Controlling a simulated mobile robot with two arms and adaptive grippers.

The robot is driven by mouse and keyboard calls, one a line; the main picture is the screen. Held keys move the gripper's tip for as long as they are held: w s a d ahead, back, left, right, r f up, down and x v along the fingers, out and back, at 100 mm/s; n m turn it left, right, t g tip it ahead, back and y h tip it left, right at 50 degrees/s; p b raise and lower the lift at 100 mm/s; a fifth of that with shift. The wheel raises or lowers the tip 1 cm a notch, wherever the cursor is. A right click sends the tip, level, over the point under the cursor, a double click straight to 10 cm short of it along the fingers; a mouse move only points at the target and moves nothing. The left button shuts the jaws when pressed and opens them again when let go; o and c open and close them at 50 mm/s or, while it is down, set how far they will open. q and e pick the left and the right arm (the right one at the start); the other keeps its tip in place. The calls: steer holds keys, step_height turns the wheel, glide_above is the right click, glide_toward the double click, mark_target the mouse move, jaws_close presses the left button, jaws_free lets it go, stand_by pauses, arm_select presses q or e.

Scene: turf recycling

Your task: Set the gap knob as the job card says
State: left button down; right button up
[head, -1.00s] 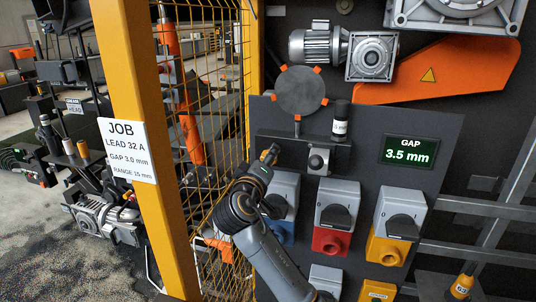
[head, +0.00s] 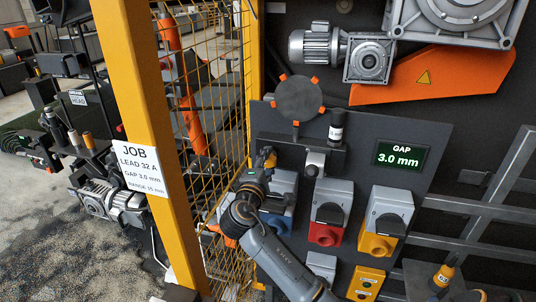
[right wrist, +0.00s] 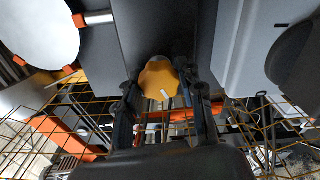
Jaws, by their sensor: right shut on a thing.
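The white job card (head: 141,177) on the yellow post reads LEAD 32 A, GAP 3.0 mm, RANGE 15 mm. The gap display (head: 399,155) on the dark panel reads 3.0 mm in green. My right gripper (head: 266,164) is at the left edge of the panel, shut on the gap knob (head: 270,157). The knob is yellow and lobed with a white pointer mark, and it shows between the fingers in the right wrist view (right wrist: 159,77). In the head view the gripper hides most of it. My left gripper is not in view.
Rotary switch boxes in blue (head: 280,200), red (head: 330,210) and yellow (head: 386,220) sit on the panel beside my right arm. The yellow post (head: 150,100) and mesh fence (head: 213,100) stand close on the left. A grey round plate (head: 299,98) is above.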

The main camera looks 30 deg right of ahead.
steer(key=shift+n+p, duration=0.3)
steer(key=shift+n, duration=0.1)
steer(key=o, duration=1.2)
steer(key=shift+s+a, duration=0.15)
steer(key=shift+a, duration=0.05)
steer(key=v, duration=1.1)
steer(key=shift+s, duration=0.2)
steer(key=shift+a+f, duration=0.1)
steer(key=shift+a, duration=0.05)
